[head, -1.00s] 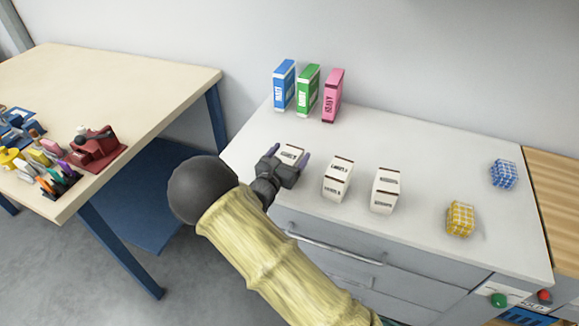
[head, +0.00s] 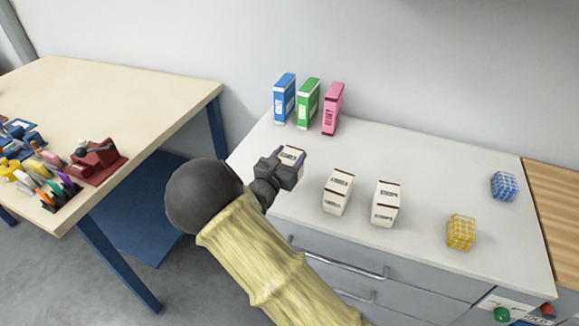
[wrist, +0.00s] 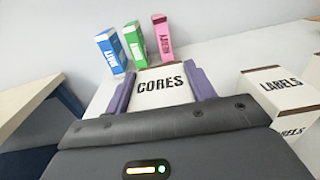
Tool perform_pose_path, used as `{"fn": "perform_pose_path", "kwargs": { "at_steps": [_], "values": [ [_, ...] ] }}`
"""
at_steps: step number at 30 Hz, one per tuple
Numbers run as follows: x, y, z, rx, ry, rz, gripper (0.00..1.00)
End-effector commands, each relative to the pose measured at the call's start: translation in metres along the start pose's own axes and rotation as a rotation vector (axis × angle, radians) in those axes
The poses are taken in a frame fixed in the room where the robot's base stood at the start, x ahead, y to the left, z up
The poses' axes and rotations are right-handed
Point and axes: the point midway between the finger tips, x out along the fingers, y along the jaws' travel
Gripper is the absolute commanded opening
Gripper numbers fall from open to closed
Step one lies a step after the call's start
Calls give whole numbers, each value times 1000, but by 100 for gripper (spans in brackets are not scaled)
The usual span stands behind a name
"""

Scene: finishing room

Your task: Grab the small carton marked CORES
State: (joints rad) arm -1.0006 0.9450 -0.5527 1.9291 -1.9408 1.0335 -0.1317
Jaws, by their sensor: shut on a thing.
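The small white carton marked CORES (wrist: 162,88) sits between the two purple fingers of my gripper (wrist: 160,92) in the wrist view, its printed top facing the camera. My gripper is shut on it, one finger against each side. In the head view the carton (head: 292,155) shows just beyond my gripper (head: 290,164), at the left part of the white counter. My gripper hides its near side and base, so I cannot tell whether it touches the counter.
White cartons marked LABELS (head: 338,191) and STRAPS (head: 385,203) stand to the right. Blue (head: 284,99), green (head: 308,103) and pink (head: 332,108) boxes stand behind. A yellow checked cube (head: 461,232) and a blue one (head: 503,186) sit at the right.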

Motion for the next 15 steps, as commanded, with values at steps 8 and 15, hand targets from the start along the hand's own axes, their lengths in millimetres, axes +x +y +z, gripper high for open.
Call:
{"fn": "perform_pose_path", "kwargs": {
  "at_steps": [8,15],
  "values": [
    [0,0,48,2,-1,0,26],
    [0,0,54,-1,-1,0,26]
  ]
}}
